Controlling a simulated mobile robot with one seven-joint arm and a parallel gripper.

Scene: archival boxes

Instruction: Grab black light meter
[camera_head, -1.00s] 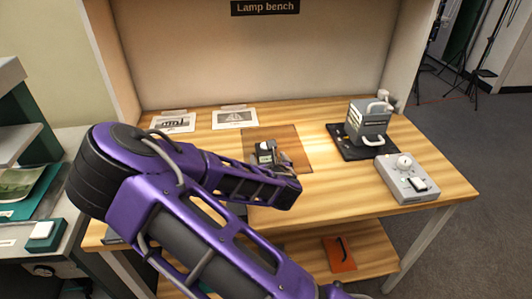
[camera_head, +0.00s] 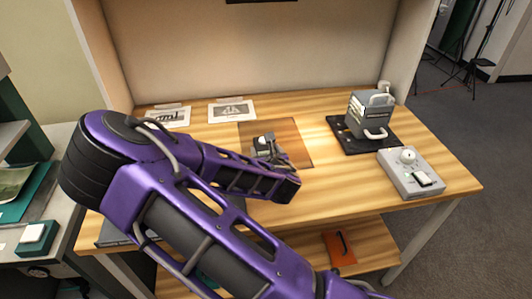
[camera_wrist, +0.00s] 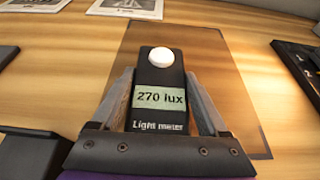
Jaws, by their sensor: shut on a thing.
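The black light meter (camera_wrist: 157,100) shows in the wrist view with a white dome on top, a display reading "270 lux" and the label "Light meter". My gripper (camera_wrist: 160,95) is shut on it, with one finger along each side. In the head view the light meter (camera_head: 262,140) is small and partly hidden by my gripper (camera_head: 268,148). It is over the brown mat (camera_head: 292,133) on the bench. I cannot tell whether it touches the mat.
A grey box-shaped device with handles (camera_head: 369,114) stands on a black base (camera_head: 348,145) to the right. A grey control box with a knob (camera_head: 412,174) sits near the right edge. Two printed sheets, one of them this one (camera_head: 232,111), lie at the back. An orange item (camera_head: 339,248) is on the lower shelf.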

